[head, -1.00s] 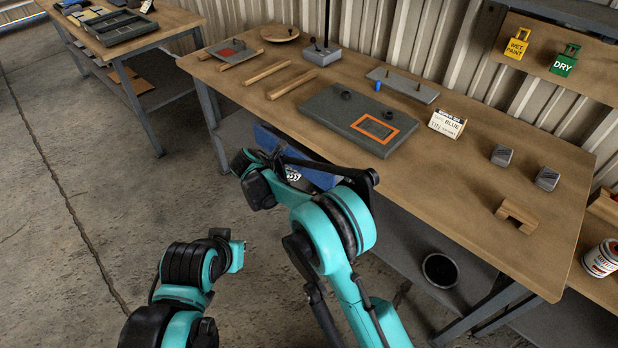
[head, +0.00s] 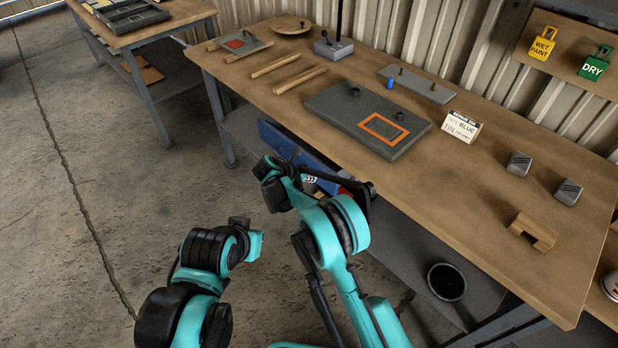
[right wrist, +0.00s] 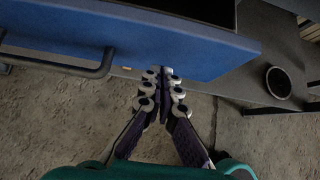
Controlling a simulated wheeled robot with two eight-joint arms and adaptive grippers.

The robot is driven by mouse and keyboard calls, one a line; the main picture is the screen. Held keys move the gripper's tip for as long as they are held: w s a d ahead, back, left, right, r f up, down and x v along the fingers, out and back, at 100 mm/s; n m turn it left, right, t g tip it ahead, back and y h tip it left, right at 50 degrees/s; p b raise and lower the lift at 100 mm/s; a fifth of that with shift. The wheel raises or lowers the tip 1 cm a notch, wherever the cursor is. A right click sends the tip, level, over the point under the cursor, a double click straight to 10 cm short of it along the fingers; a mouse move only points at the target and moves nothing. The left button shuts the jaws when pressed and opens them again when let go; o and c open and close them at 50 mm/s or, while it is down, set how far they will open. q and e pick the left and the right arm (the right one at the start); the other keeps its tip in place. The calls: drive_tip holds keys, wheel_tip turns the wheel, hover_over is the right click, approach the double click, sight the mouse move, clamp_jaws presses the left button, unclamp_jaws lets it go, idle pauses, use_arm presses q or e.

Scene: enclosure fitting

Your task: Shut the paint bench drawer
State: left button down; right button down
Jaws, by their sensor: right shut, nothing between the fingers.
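The paint bench drawer has a blue front (head: 278,140), which juts out beyond the front edge of the wooden bench top, so the drawer stands open. My right arm covers part of it in the head view. In the right wrist view the blue front (right wrist: 190,48) fills the top, with a dark bar handle (right wrist: 75,68) at its left and a dark opening behind its upper edge. My right gripper (right wrist: 166,76) is shut and empty, its fingertips by the front's lower edge; I cannot tell whether they touch. My left arm is at the lower left, its gripper out of view.
The bench top (head: 450,200) carries a grey panel with an orange frame (head: 370,120), a label card (head: 461,126), grey blocks and a wooden piece (head: 533,230). A dark round can (head: 446,282) stands on the lower shelf. Open concrete floor lies left.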

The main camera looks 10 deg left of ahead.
drive_tip(key=shift+w+d, duration=0.25)
drive_tip(key=shift+w, duration=0.1)
